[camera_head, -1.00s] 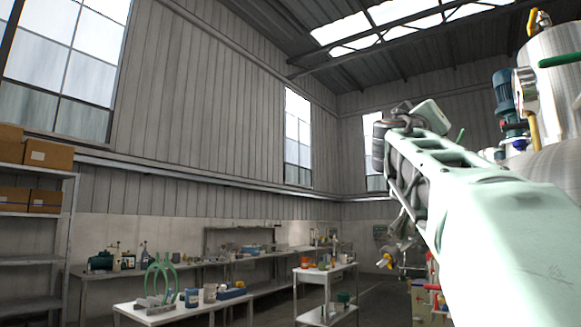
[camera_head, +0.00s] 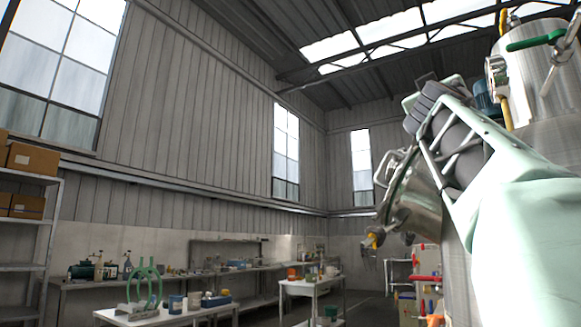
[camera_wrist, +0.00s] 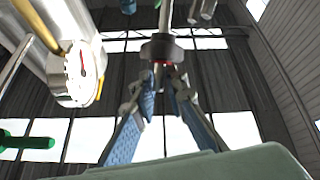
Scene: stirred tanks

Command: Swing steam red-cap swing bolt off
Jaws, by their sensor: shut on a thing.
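In the wrist view, the swing bolt with a dark round cap and a thin red band (camera_wrist: 162,50) stands beyond my fingertips. My gripper (camera_wrist: 161,85) has its two blue-padded fingers on either side of the bolt's metal shank, just beside the cap, and is shut on it. The bolt's pivot end cannot be made out. In the head view, my pale green arm hides my fingertips and this bolt. A round steel lid (camera_head: 412,205) with bars shows left of my arm, with a yellow-capped part (camera_head: 374,238) at its lower left.
A steel tank (camera_head: 535,80) stands at the right, with a green-handled valve (camera_head: 535,42) and a dial gauge (camera_wrist: 82,75) close to my gripper. A white table (camera_head: 165,315), benches and shelving (camera_head: 30,240) stand farther off at the left. The floor between is partly hidden.

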